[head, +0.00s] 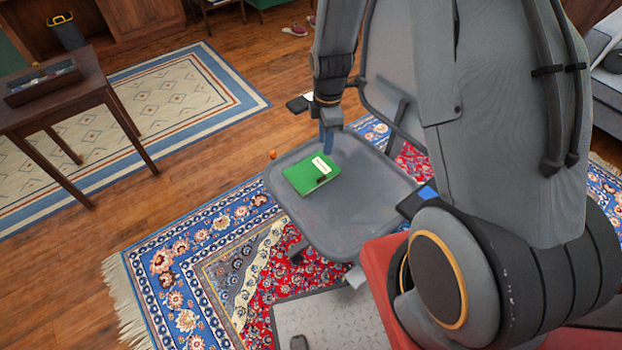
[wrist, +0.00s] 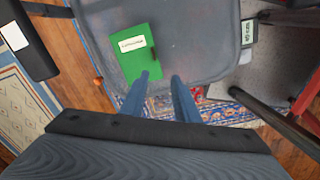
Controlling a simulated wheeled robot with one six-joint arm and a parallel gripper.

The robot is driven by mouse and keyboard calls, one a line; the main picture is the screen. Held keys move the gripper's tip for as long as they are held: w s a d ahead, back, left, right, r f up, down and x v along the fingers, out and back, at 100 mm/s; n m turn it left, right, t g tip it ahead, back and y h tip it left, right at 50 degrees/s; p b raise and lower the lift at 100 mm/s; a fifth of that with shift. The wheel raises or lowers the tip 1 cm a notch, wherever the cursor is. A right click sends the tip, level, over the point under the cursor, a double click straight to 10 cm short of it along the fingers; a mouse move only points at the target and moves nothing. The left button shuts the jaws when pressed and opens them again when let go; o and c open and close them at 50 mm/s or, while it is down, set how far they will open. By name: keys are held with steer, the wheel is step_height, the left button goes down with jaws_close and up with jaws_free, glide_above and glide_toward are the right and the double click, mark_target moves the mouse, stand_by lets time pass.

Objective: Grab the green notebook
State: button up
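The green notebook (head: 311,174) lies flat on the grey seat of an office chair (head: 345,222). It has a white label near one edge. In the wrist view the notebook (wrist: 138,56) is just beyond the left fingertip, which overlaps its lower edge in the picture. My gripper (wrist: 161,78) is open, its two blue fingers apart with nothing between them. In the head view my gripper (head: 327,138) shows above the notebook's far side, partly hidden by my arm. Whether a finger touches the notebook cannot be told.
The chair's backrest (head: 392,60) rises behind the seat, close to my arm. A dark wood side table (head: 60,100) with a tray (head: 42,84) stands at the left. A patterned rug (head: 190,275) lies under the chair. Bare wood floor (head: 200,165) is open between the table and chair.

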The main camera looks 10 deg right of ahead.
mark_target(321, 174)
steer(key=w+f+n+b, duration=0.1)
steer(key=f, duration=0.3)
steer(key=f+n+b, duration=0.1)
steer(key=f+n, duration=0.1)
steer(key=f, duration=0.2)
steer(key=w+f+n+b, duration=0.1)
steer(key=f, duration=0.2)
steer(key=shift+w+f+n, duration=0.3)
steer(key=shift+w+f, duration=0.05)
steer(key=shift+f, duration=0.05)
steer(key=shift+s+f, duration=0.1)
steer(key=shift+f, duration=3.6)
jaws_close()
